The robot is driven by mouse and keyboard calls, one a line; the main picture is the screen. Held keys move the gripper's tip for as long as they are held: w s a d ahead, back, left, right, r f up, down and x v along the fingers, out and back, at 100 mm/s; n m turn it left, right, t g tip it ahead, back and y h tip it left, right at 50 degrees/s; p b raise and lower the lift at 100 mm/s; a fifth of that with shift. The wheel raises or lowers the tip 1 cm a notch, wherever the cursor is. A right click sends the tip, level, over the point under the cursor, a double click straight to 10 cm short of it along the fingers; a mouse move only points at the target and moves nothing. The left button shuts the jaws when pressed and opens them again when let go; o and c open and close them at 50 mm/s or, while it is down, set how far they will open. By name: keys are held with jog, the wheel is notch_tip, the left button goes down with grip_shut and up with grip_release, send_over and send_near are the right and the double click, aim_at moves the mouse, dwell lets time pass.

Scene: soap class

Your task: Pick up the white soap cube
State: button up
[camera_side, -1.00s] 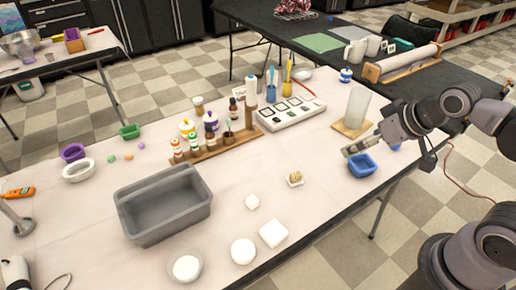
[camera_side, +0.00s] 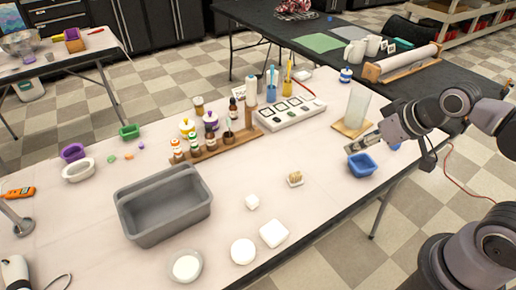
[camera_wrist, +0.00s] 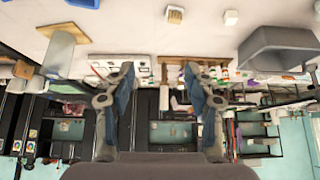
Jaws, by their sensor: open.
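The small white soap cube (camera_side: 252,202) sits on the table to the right of the grey bin. In the wrist view, which is upside down, the cube (camera_wrist: 231,18) is near the top edge, right of centre. My gripper (camera_side: 358,144) is at the right side of the table, above and beside the blue tray, well apart from the cube. In the wrist view my gripper (camera_wrist: 159,74) has its two fingers spread with nothing between them.
A grey bin (camera_side: 140,222) stands left of the cube. A larger white block (camera_side: 274,233), a white round piece (camera_side: 243,251) and a ridged beige soap (camera_side: 295,179) lie nearby. A blue tray (camera_side: 361,166) and a clear upright panel (camera_side: 357,104) are near my gripper. Bottles stand behind.

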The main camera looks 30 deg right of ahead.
jog(key=m+g, duration=0.7)
jog(key=m, duration=0.9)
send_over(252, 199)
notch_tip(252, 199, down, 12)
notch_tip(252, 199, down, 11)
jog(key=shift+r, duration=0.1)
jog(key=shift+c, duration=0.3)
jog(key=c, duration=1)
